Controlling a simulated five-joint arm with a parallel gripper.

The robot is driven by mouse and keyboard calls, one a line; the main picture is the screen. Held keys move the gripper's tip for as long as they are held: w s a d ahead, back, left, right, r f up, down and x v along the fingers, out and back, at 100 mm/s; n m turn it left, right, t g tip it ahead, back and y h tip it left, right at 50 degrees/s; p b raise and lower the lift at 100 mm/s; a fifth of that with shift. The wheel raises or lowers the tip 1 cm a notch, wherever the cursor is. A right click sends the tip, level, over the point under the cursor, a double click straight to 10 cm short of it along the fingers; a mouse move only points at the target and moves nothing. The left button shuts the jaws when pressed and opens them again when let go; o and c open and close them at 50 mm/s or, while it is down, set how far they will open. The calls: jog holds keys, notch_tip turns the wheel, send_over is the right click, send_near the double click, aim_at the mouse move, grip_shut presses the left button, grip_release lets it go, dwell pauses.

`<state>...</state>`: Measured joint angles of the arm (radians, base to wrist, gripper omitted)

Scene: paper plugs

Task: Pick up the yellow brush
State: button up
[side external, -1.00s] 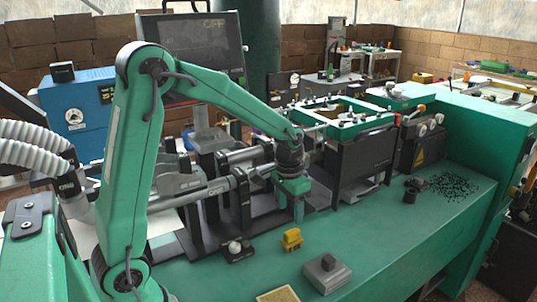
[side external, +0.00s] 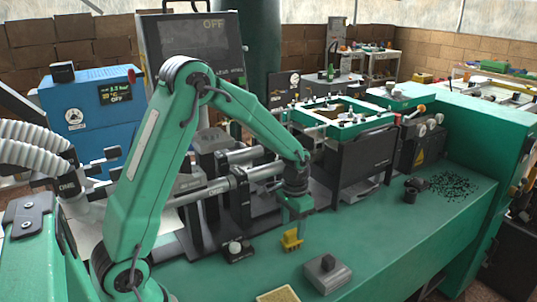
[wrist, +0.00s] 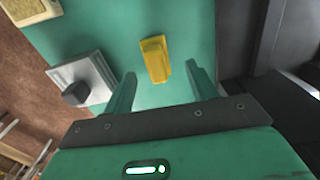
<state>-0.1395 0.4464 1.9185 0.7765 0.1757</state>
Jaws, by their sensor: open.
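The yellow brush (side external: 291,240) stands on the green bench top, near the middle of the side view. My gripper (side external: 298,222) points down just above it and overlaps its upper part in that view. In the wrist view the yellow brush (wrist: 156,58) lies ahead of and between the two green fingers of my gripper (wrist: 160,82). Whether a finger touches the brush cannot be told.
A grey block with a dark knob (side external: 327,272) sits on the bench to the right of the brush. A tan pad (side external: 278,296) lies at the front edge. The black machine frame stands behind.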

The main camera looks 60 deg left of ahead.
aim_at(293, 231)
jog(key=shift+f, duration=0.1)
jog(key=f, duration=0.3)
jog(key=shift+s+d+f, duration=0.1)
jog(key=shift+d+f, duration=0.05)
jog(key=shift+d, duration=0.1)
jog(key=shift+f, duration=0.85)
jog(key=c, duration=1.1)
jog(key=shift+r, duration=0.2)
